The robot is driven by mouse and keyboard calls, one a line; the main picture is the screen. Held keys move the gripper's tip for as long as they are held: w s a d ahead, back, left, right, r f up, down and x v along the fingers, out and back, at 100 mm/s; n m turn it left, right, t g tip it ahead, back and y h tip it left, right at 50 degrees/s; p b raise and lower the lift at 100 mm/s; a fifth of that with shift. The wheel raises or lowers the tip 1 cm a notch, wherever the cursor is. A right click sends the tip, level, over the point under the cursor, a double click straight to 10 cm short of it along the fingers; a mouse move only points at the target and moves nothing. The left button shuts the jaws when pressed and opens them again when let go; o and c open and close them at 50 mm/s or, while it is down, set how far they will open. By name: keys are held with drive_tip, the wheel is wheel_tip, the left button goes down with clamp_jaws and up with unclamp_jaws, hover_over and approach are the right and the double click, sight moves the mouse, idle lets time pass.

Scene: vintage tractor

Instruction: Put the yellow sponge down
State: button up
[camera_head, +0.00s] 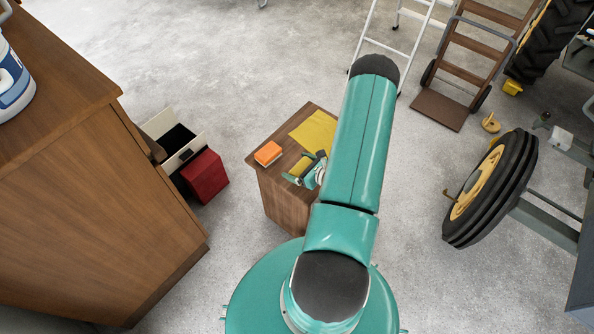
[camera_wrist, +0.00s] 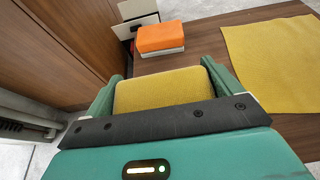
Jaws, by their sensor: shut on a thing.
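The yellow sponge (camera_wrist: 157,90) is between the two green fingers of my gripper (camera_wrist: 160,78) in the wrist view, and the fingers are shut on it. In the head view my gripper (camera_head: 307,170) is over the small wooden table (camera_head: 285,205), left of the upper arm, with the yellow sponge (camera_head: 300,166) partly hidden by it. I cannot tell whether the sponge touches the tabletop. An orange sponge with a pale underside (camera_wrist: 160,37) lies on the table beyond the gripper. A flat yellow cloth (camera_wrist: 280,60) lies on the table to the right.
A large wooden cabinet (camera_head: 90,190) stands at the left. A red box (camera_head: 204,175) and an open white-edged box (camera_head: 176,135) are on the floor beside it. A hand truck (camera_head: 470,65) and a tractor wheel (camera_head: 492,190) are at the right. Open concrete floor surrounds the table.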

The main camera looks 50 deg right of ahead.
sight(298, 171)
drive_tip(key=shift+w+f, duration=0.3)
drive_tip(key=shift+f, duration=0.05)
drive_tip(key=shift+w+f, duration=0.2)
drive_tip(key=shift+f, duration=1.5)
drive_tip(key=o, duration=0.7)
drive_tip(key=shift+f, duration=0.15)
drive_tip(key=shift+d, duration=0.1)
drive_tip(key=shift+s+r, duration=0.3)
drive_tip(key=shift+s, duration=0.05)
drive_tip(key=v, duration=1.1)
drive_tip(key=shift+s, duration=0.15)
